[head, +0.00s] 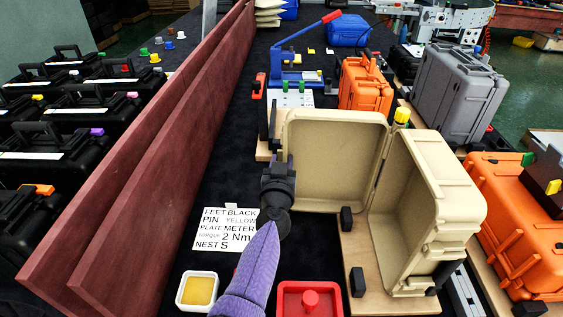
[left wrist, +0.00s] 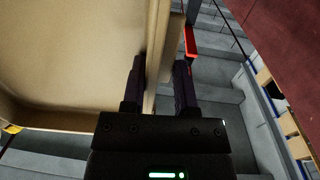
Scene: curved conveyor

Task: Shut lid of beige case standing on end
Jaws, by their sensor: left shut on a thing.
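The beige case (head: 430,205) stands on end on a wooden board (head: 368,268) at the right of the middle. Its lid (head: 335,160) stands wide open to the left, with its hollow inside facing me. My left gripper (head: 281,158) is shut on the free left edge of the lid. In the left wrist view the gripper's two dark fingers (left wrist: 160,88) lie on either side of the edge of the lid (left wrist: 75,55). My right gripper is not in view.
Black feet (head: 347,218) stand on the board near the case. A red tray (head: 308,300) and a yellow-filled dish (head: 197,291) lie in front. A printed card (head: 226,229) lies left of my gripper. Orange cases (head: 520,225) and a grey case (head: 458,92) stand right and behind.

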